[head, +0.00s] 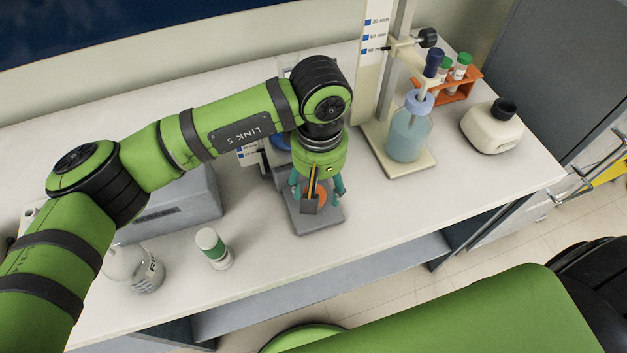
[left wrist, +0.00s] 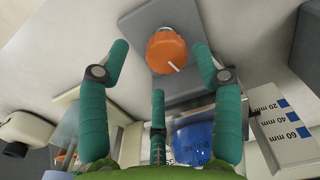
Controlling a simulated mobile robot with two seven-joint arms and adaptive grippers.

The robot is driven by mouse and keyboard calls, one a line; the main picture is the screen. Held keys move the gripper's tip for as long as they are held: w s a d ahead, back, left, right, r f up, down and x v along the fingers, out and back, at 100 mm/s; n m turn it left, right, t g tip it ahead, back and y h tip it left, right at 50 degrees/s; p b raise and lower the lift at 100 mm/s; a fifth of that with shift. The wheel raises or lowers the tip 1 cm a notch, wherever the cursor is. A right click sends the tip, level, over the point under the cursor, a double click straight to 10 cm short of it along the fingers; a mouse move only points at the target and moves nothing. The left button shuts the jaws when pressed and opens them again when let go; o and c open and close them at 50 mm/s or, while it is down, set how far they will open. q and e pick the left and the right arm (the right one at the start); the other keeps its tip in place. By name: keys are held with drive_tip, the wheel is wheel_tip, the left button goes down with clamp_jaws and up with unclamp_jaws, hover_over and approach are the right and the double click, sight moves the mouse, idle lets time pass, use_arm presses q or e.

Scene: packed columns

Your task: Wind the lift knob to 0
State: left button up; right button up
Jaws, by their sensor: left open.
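The orange lift knob (left wrist: 166,50) sits on a grey base in the left wrist view, its white pointer line toward the knob's lower right edge. In the head view the knob (head: 322,191) is partly hidden by my gripper. My left gripper (head: 316,188) is open over the grey base (head: 318,224). In the left wrist view its teal fingers (left wrist: 160,52) stand apart on both sides of the knob, with a third finger below. I cannot tell how close the fingertips are to it. A scale plate (left wrist: 290,130) reads 20, 40 and 60 mm. My right gripper is not in view.
A blue round vessel (left wrist: 194,143) is beside the scale plate. A second stand with a bottle (head: 407,134) is to the right, beside an orange tube rack (head: 461,93) and a cream container (head: 491,131).

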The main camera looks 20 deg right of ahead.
sight(320, 190)
use_arm(q)
drive_tip(key=shift+w+a+f+p, duration=0.1)
drive_tip(key=shift+a+f+p, duration=0.05)
drive_tip(key=shift+f, duration=0.35)
drive_tip(key=shift+w+a+f+p, duration=0.1)
drive_tip(key=shift+a+f+p, duration=0.05)
drive_tip(key=shift+f, duration=0.3)
drive_tip(key=shift+a+f, duration=0.1)
drive_tip(key=shift+f, duration=0.25)
drive_tip(key=c, duration=1.1)
drive_tip(key=shift+c, duration=0.2)
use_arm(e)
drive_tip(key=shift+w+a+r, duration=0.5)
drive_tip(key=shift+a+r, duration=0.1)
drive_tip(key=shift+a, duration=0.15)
